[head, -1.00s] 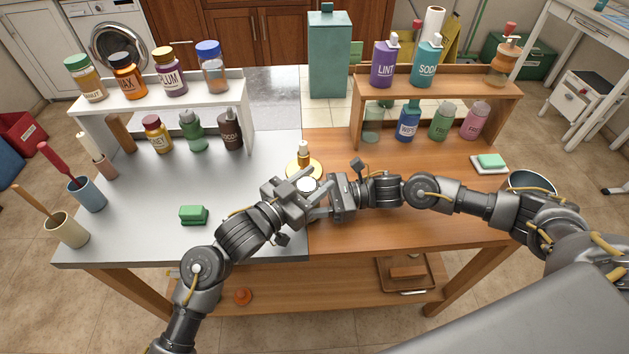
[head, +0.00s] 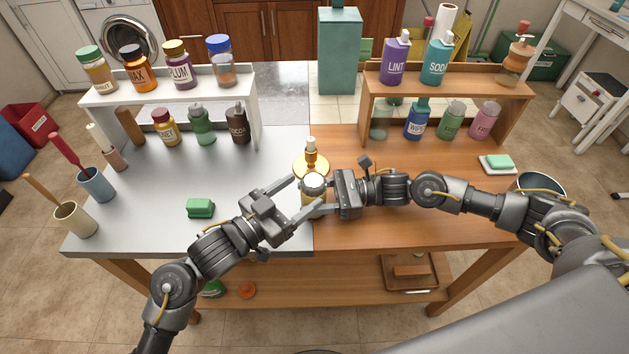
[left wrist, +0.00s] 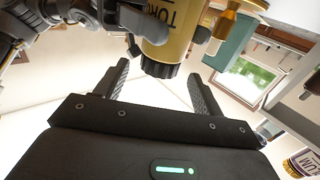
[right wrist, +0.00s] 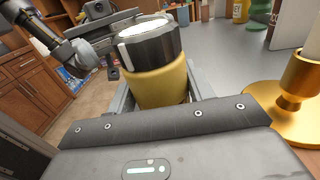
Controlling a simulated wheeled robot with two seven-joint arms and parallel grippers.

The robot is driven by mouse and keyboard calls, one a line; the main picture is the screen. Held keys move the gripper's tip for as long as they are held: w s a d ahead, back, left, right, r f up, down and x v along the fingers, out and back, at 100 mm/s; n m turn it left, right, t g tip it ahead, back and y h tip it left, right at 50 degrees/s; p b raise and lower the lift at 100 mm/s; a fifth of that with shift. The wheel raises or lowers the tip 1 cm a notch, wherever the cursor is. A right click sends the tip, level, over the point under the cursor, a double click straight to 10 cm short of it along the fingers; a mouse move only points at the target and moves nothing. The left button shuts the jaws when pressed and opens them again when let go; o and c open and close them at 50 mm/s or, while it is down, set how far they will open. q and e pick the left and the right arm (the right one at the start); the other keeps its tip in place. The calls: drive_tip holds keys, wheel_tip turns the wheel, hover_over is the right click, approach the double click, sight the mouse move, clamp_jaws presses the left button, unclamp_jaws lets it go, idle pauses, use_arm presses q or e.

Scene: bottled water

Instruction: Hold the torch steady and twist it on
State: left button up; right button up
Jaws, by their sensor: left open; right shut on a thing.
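The torch (head: 313,186) has a yellow body and a dark, silvery head with a pale lens facing up. It stands roughly upright above the table's middle. In the right wrist view the torch (right wrist: 157,80) sits between my right fingers. My right gripper (head: 322,192) is shut on its body from the right. My left gripper (head: 303,195) is open at the torch's left, its fingertips spread toward the head. In the left wrist view the torch's black ridged head (left wrist: 158,68) lies beyond the gap between those fingers. I cannot tell whether the lens is lit.
A brass candle holder (head: 310,160) stands close behind the torch. A green sponge (head: 200,208) lies on the grey left tabletop (head: 240,175). White (head: 170,95) and wooden (head: 450,88) shelves with bottles line the back. Cups (head: 97,186) stand at the left edge.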

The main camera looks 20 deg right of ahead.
use_arm(q)
drive_tip(key=v, duration=0.5)
drive_tip(key=shift+a, duration=0.15)
use_arm(e)
drive_tip(key=o, duration=1)
